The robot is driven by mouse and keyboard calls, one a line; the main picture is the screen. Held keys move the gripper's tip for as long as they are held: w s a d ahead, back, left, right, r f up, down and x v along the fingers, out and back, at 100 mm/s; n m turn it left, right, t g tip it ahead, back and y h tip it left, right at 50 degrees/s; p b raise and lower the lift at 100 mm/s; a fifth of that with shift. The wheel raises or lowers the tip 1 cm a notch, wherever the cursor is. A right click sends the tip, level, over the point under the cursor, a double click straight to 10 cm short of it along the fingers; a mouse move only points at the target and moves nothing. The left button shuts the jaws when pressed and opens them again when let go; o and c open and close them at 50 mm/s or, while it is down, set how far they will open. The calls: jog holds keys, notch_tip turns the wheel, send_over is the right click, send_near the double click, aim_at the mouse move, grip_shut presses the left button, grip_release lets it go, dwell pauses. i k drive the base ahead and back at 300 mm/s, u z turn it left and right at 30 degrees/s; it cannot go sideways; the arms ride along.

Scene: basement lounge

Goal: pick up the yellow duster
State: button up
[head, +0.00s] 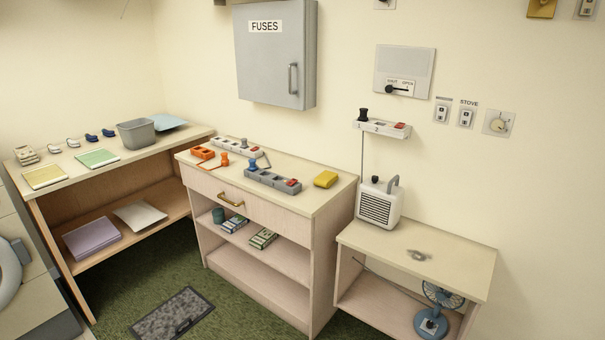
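A small yellow block-like thing (326,179), which looks like the folded yellow duster, lies on the right end of the top of the middle drawer cabinet (300,201). Nothing covers it. A grey power strip (272,180) with a red switch and a blue plug lies to its left, apart from it. A flat yellow-green sheet with a pale border (45,176) lies on the left table. My gripper is not in view.
A blue fan (433,310) is below. Orange items (204,153) lie on the cabinet's left end. A wall socket strip (382,128) and fuse box (276,55) are above.

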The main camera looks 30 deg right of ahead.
aim_at(325, 180)
jog(key=u, duration=0.4)
jog(key=i, duration=0.95)
jog(key=u, duration=0.35)
